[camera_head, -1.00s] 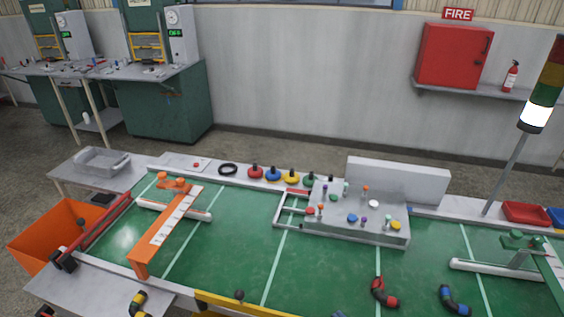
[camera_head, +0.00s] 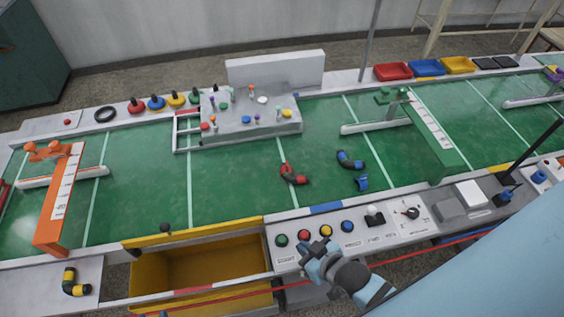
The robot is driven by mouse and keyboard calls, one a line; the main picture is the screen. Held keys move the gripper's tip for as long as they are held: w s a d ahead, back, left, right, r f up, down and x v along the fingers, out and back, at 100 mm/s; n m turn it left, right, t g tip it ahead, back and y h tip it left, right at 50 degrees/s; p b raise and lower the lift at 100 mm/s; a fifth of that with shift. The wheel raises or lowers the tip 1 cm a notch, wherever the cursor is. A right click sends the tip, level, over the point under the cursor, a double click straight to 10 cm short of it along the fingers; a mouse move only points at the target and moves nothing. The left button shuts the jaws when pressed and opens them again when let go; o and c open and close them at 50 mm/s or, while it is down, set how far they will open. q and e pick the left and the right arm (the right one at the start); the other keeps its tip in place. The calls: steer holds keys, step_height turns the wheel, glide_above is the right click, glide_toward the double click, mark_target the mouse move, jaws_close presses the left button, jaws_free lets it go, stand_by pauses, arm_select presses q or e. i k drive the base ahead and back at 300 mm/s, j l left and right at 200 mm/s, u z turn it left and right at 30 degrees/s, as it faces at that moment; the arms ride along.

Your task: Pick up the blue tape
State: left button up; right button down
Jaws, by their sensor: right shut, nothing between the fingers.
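A small blue piece (camera_head: 361,183), which may be the blue tape, lies on the green surface right of centre. Its exact shape is too small to tell. It lies just below a bent black hose with blue bands (camera_head: 350,160), apart from it. A flat blue strip (camera_head: 326,208) is also on the near rim of the green surface. My right gripper (camera_head: 318,252) is shut and empty over the near button panel, below and left of the small blue piece. My left gripper is not in view.
A red-banded hose (camera_head: 294,174) lies left of the blue piece. The button panel (camera_head: 400,220) and a yellow open bin (camera_head: 200,268) line the near side. A grey block with coloured knobs (camera_head: 245,119) stands behind. A green-and-white stand (camera_head: 425,125) is at right.

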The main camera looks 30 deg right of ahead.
mark_target(362, 181)
steer(key=z, duration=1.55)
steer(key=i+l, duration=0.1)
steer(key=l, duration=0.15)
steer(key=i+l+u, duration=0.1)
steer(key=l, duration=0.2)
steer(key=i+l+u, duration=0.1)
steer(key=l, duration=0.2)
steer(key=i+l+u, duration=0.1)
steer(key=l, duration=0.2)
steer(key=u, duration=1.25)
